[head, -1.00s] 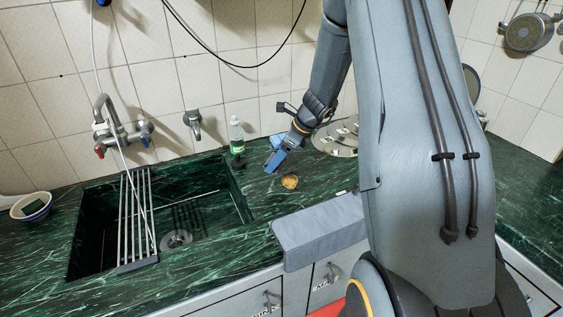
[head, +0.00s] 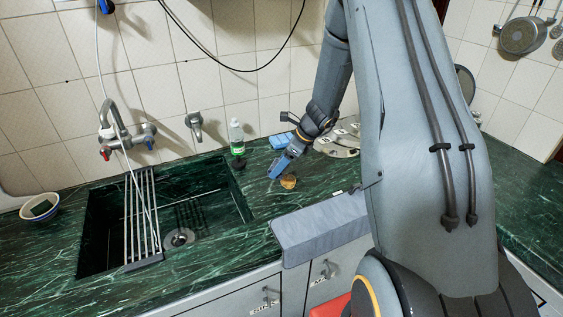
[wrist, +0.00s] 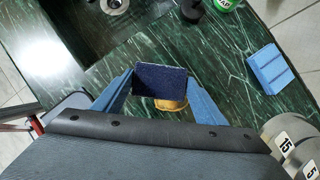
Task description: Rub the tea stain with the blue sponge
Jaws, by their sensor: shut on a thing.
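My gripper (head: 279,170) is over the counter right of the sink, its blue fingers shut on a dark blue sponge (wrist: 160,80). The sponge fills the space between the fingertips in the wrist view. The yellow-brown tea stain (head: 289,182) lies on the green counter at the fingertips. It also shows in the wrist view (wrist: 172,105), partly hidden behind the sponge's edge. I cannot tell whether the sponge touches it.
A light blue block (wrist: 268,69) lies on the counter near the wall. A green-labelled bottle (head: 237,138) stands left of it. The sink (head: 215,205) with a metal rack (head: 143,215) is to the left. A bowl (head: 40,206) sits far left. A grey cloth (head: 318,229) hangs over the front edge.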

